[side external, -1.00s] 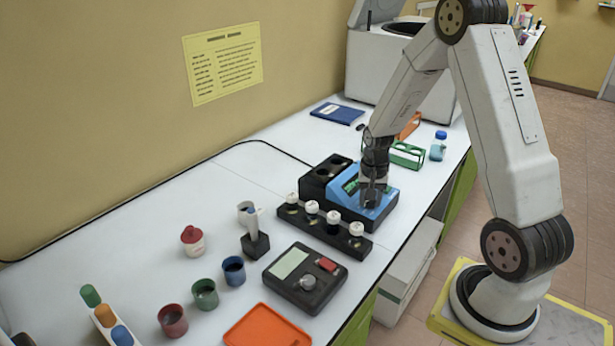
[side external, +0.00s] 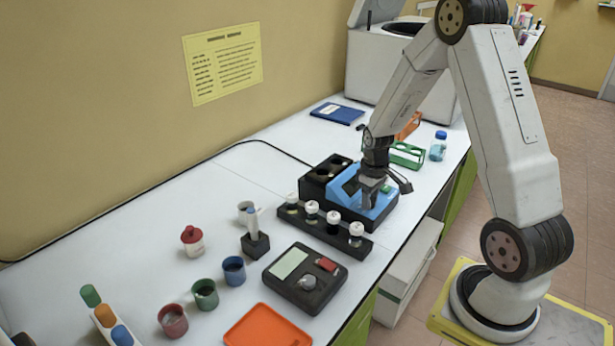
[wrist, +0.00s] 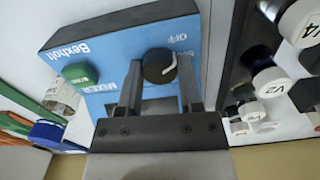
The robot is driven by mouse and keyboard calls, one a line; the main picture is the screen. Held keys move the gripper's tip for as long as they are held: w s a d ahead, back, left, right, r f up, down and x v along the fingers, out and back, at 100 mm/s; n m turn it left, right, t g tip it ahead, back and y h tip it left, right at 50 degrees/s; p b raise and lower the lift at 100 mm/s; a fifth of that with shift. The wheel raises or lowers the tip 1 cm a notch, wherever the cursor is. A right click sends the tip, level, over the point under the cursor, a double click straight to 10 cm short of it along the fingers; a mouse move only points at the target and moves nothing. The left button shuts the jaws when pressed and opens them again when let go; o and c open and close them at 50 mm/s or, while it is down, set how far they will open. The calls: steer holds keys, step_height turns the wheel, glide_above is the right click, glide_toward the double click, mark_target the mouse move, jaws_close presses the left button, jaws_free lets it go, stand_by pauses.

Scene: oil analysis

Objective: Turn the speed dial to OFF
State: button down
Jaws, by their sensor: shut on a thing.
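The blue-topped mixer (side external: 381,206) stands on the white bench beneath my gripper (side external: 371,196). In the wrist view its blue panel (wrist: 110,48) carries the words Bexholt and MIXER, a green button (wrist: 80,74) and a round black speed dial (wrist: 158,66). The dial's white mark points up and right, toward the side with the OFF label (wrist: 178,38). My gripper (wrist: 160,72) is shut on the dial, one finger on each side. In the side view my gripper hides the dial.
A black rack (side external: 325,226) with several white-capped vials stands close in front of the mixer. A green rack (side external: 407,155) and a blue-capped bottle (side external: 438,147) are behind it. A black device (side external: 304,278) with a grey knob and an orange tray (side external: 267,327) lie nearer the camera.

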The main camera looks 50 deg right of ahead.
steer(key=shift+n, duration=1.3)
steer(key=shift+c, duration=1.2)
jaws_free()
steer(key=shift+r, duration=3.9)
steer(key=shift+a, duration=0.1)
